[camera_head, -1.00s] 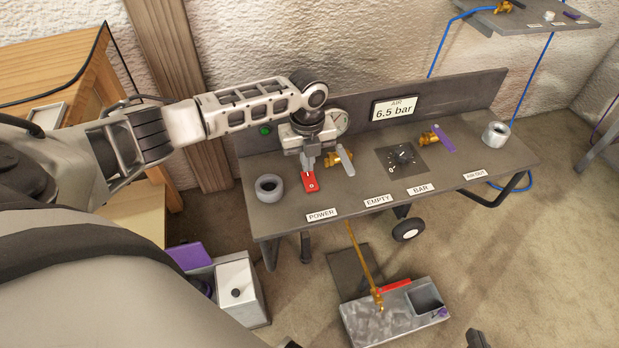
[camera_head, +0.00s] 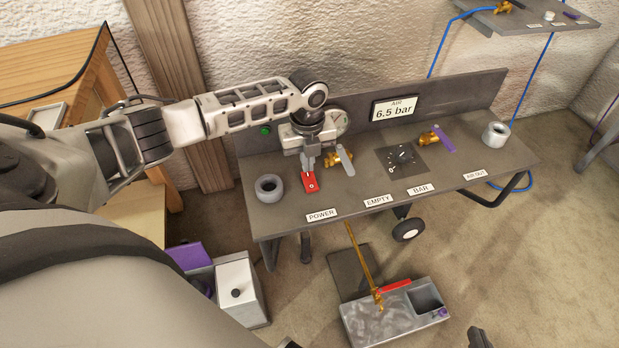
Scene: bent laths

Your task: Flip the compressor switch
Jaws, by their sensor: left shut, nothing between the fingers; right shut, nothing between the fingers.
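The compressor switch (camera_head: 311,186) is a red rocker with a small white mark near its front end. It sits on the grey bench top behind the POWER label (camera_head: 321,215). My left gripper (camera_head: 308,170) points down at the back end of the switch with its fingers together and nothing between them. The fingertips hide the rear of the switch, and I cannot tell whether they touch it. My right gripper does not show clearly in the view.
A grey ring (camera_head: 269,188) stands left of the switch. A brass valve with a grey lever (camera_head: 345,160) stands close on the right. Further right are a black dial (camera_head: 402,155) and a purple-lever valve (camera_head: 442,138). The gauge plate (camera_head: 394,108) reads 6.5 bar. A green lamp (camera_head: 265,130) is behind.

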